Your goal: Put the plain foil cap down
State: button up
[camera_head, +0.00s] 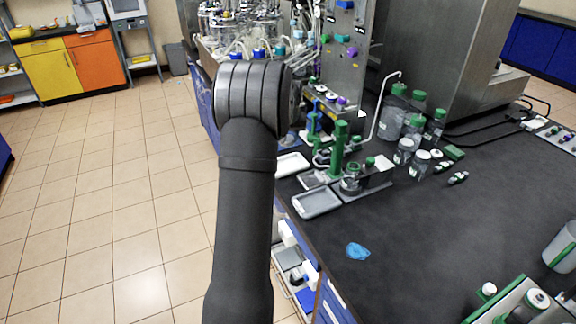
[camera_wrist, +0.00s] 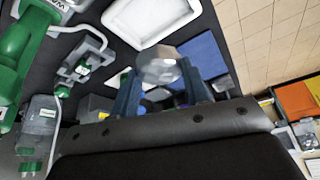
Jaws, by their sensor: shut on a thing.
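The plain foil cap (camera_wrist: 158,68) is a round silvery piece between the fingertips of my gripper (camera_wrist: 158,84) in the wrist view. My gripper is shut on it, with a blue-grey finger on each side. The cap is above the bench edge, close to the trays in the picture; its height cannot be told. In the head view my arm hides the gripper and the cap. A pale tray (camera_head: 317,203) lies on the bench near its left edge; a white tray (camera_head: 292,164) lies behind it. A white-rimmed tray (camera_wrist: 152,38) also shows in the wrist view.
A green stand (camera_head: 339,150) with a jar is beside the trays. Several green-capped bottles (camera_head: 391,115) stand farther right. A crumpled blue item (camera_head: 358,251) lies on the dark bench (camera_head: 440,230), which is clear around it. Tiled floor lies left of the bench edge.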

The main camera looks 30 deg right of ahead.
aim_at(288, 164)
notch_tip(288, 164, down, 10)
jog(key=shift+d+r, duration=0.1)
jog(key=shift+d, duration=0.05)
dwell(0.3)
jog(key=o, duration=0.9)
jog(key=v, duration=1.2)
